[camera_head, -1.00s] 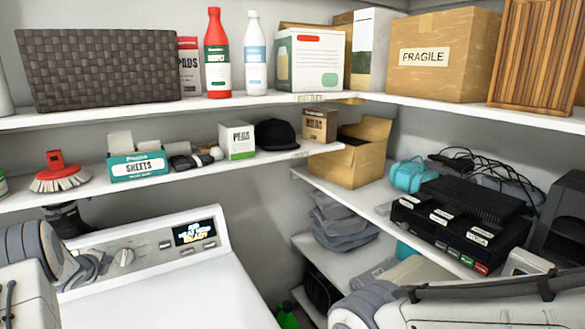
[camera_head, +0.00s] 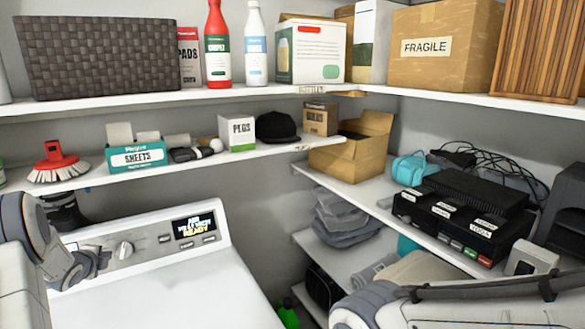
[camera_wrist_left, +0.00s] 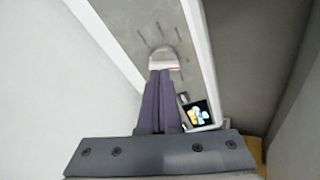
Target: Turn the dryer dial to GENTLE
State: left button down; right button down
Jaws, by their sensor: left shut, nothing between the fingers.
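The dryer dial (camera_head: 123,250) is a round light knob on the slanted panel of the white dryer (camera_head: 165,290). A small lit display (camera_head: 193,227) to its right has a last line reading READY. My left gripper (camera_head: 92,264) is just left of the dial in the head view, with a small gap showing. In the left wrist view, its dark fingers (camera_wrist_left: 161,74) are shut and empty, and their tips overlap the lower edge of the dial (camera_wrist_left: 163,58). Contact cannot be told. The dial's setting is too small to read. My right forearm shows at lower right; its gripper is out of view.
A shelf (camera_head: 270,149) with a brush (camera_head: 57,165) and a SHEETS box (camera_head: 137,157) runs above the dryer panel. A cardboard box (camera_head: 350,155) and electronics (camera_head: 460,215) stand to the right. The dryer top is clear.

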aim_at(115, 254)
pick_arm(q)
jog(key=w+f+n+y, duration=0.1)
jog(key=n, duration=0.3)
jog(key=w+a+f+n+y, duration=0.1)
jog(key=n, duration=0.2)
jog(key=a+f+n+y, duration=0.1)
jog(key=n, duration=0.3)
jog(key=shift+w+a+f+n, duration=0.2)
jog(key=shift+w+f+n, duration=0.1)
jog(key=shift+w, duration=0.1)
jog(key=shift+w+a+f, duration=0.1)
jog(key=shift+w+a, duration=0.05)
jog(key=shift+w, duration=0.1)
jog(key=shift+w+a, duration=0.2)
jog(key=shift+w, duration=0.1)
jog(key=shift+w+d+b, duration=0.35)
jog(key=shift+d+b, duration=0.15)
jog(key=shift+b, duration=0.1)
jog(key=shift+b, duration=0.3)
dwell(0.5)
